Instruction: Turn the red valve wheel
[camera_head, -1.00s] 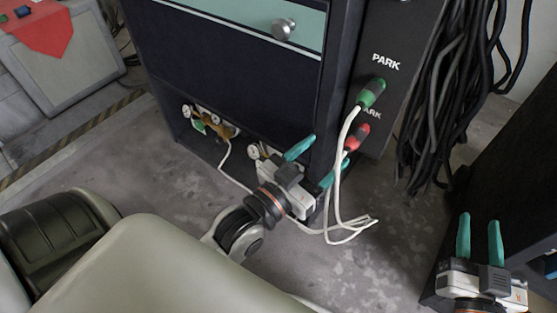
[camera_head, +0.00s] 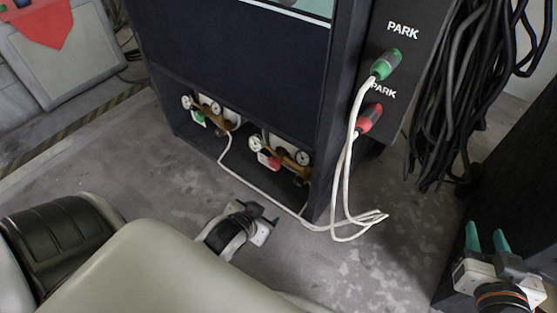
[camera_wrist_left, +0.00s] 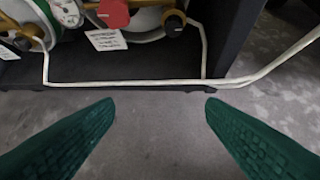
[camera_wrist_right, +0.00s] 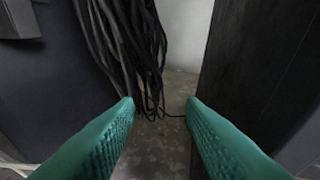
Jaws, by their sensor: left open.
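The red valve wheel (camera_head: 268,160) sits on the right-hand regulator in the low recess of the dark cabinet. It shows at the top of the left wrist view (camera_wrist_left: 113,12), partly cut off by the frame edge. My left gripper (camera_head: 262,215) is low in front of the recess, below the wheel in the picture and apart from it. In the left wrist view its green fingers (camera_wrist_left: 160,105) are spread with only floor between them. My right gripper (camera_head: 486,237) is open and empty at the lower right, far from the valve. Its fingers (camera_wrist_right: 160,105) also show apart.
A second regulator with a green wheel (camera_head: 198,117) stands left in the recess. A white hose (camera_head: 255,192) runs along the recess front and loops up to green (camera_head: 386,64) and red (camera_head: 370,118) connectors. Black cables (camera_head: 450,100) hang at right. Floor ahead is bare.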

